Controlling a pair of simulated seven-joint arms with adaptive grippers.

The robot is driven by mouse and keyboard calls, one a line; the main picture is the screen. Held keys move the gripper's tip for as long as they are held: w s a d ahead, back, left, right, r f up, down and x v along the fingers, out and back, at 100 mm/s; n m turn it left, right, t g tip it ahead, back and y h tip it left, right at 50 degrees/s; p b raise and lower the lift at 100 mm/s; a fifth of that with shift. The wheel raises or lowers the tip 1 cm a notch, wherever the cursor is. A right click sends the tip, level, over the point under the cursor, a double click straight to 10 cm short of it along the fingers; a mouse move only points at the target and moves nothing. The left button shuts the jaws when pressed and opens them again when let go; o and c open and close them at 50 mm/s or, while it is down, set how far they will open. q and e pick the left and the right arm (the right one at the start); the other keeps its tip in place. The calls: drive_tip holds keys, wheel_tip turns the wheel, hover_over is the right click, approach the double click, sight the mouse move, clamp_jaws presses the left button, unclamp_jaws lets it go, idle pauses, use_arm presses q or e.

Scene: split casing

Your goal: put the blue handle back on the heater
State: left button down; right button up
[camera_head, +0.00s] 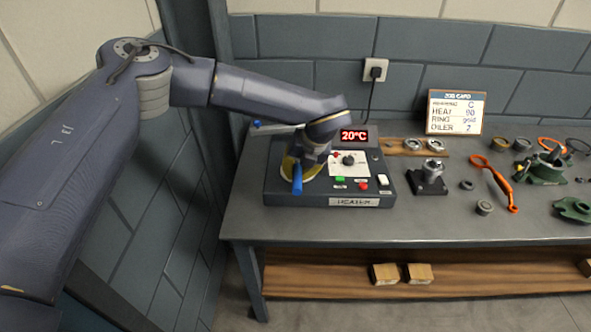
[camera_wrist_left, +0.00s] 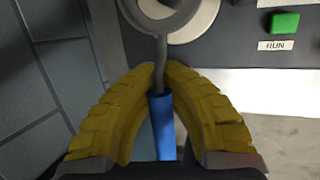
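The heater (camera_head: 281,196) is a dark box with a red 20°C display, on the left part of the bench. My left gripper (camera_head: 297,164) is low over its left side. The blue handle (camera_head: 297,180) points forward from under it. In the left wrist view, the yellow fingers (camera_wrist_left: 164,78) close in on both sides of the handle's blue grip (camera_wrist_left: 161,122), their tips meeting near its grey rod. The rod runs up to a grey ring (camera_wrist_left: 190,22) by the heater's front; whether they are joined is unclear. My right gripper is not in view.
A bar with a blue end (camera_head: 258,124) lies behind the heater. The heater has a green RUN button (camera_wrist_left: 285,23). A dark fixture (camera_head: 430,180), an orange tool (camera_head: 497,183) and green parts (camera_head: 548,166) stand to the right. The bench's front strip is clear. A wall stands close at left.

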use_arm(q)
drive_tip(key=shift+f, duration=2)
drive_tip(key=c, duration=2.1)
unclamp_jaws()
drive_tip(key=o, duration=0.6)
drive_tip(key=shift+f, duration=0.1)
drive_tip(key=shift+s, duration=0.1)
drive_tip(key=shift+f, duration=0.1)
drive_tip(key=shift+r, duration=5.35)
